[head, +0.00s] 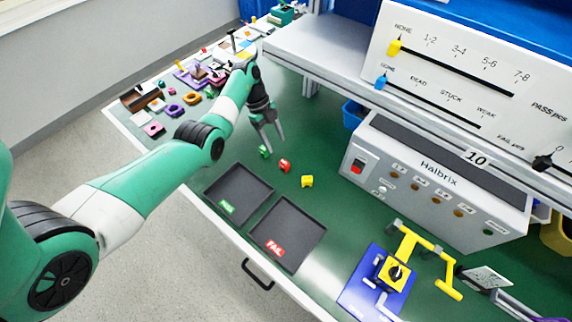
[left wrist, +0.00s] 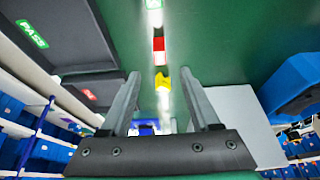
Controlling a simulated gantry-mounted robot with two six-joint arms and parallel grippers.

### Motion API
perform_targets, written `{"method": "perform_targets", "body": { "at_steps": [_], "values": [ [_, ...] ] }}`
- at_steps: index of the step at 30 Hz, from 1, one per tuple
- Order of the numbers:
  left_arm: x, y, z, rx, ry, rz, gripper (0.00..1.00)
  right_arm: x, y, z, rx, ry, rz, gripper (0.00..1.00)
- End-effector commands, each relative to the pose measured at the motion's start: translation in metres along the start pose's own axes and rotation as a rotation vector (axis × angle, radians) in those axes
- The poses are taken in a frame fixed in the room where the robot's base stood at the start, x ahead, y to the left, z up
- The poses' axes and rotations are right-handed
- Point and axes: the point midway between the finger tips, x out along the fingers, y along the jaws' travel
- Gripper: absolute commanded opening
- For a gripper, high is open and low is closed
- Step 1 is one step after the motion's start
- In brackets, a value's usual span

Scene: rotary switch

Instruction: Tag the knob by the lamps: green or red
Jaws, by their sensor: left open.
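My left gripper (head: 273,150) is open and empty, pointing down over the green table by three small tags. The green tag (head: 264,151) is closest to its fingers, the red tag (head: 285,165) is just right of it, and the yellow tag (head: 307,181) is further right. In the left wrist view, the yellow tag (left wrist: 162,81) and red tag (left wrist: 158,45) show beyond the open fingers (left wrist: 160,74). The yellow knob (head: 394,272) with a black dial sits on a blue base (head: 358,300). The Halbrix box (head: 440,180) has a row of small lamps (head: 437,200); none looks clearly lit.
A PASS tray (head: 240,187) and a FAIL tray (head: 292,232) lie empty near the front edge. A yellow bracket (head: 425,252) stands beside the knob. A shelf with a slider panel (head: 460,80) overhangs the back. Small parts clutter the far left end.

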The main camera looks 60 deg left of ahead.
Motion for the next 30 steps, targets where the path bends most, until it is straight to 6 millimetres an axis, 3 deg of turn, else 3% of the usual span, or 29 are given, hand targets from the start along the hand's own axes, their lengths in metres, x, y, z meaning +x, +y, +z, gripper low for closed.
{"method": "perform_targets", "body": {
  "at_steps": [1, 6, 14, 21, 29, 30],
  "values": [
    [0.015, 0.001, 0.001, 0.001, 0.001, 0.003, 0.62, -0.006, 0.000, 0.006, 0.000, 0.000, 0.000, 0.00],
    [0.047, 0.001, 0.001, 0.002, 0.001, 0.002, 0.62, -0.017, 0.000, 0.015, 0.000, 0.000, 0.000, 0.00],
    [0.059, 0.000, -0.001, 0.003, 0.001, 0.001, 0.62, -0.020, 0.000, 0.018, 0.000, 0.000, 0.000, 0.00],
    [0.100, 0.001, -0.001, 0.002, 0.001, 0.002, 0.62, -0.037, 0.000, 0.034, 0.000, 0.000, 0.000, 0.00],
    [0.103, 0.000, -0.003, 0.002, 0.000, 0.000, 0.62, -0.037, 0.000, 0.034, 0.000, 0.000, 0.000, 0.00],
    [0.103, 0.000, -0.003, 0.002, 0.000, 0.000, 0.59, -0.037, 0.000, 0.034, 0.000, 0.000, 0.000, 0.00]
  ]
}}
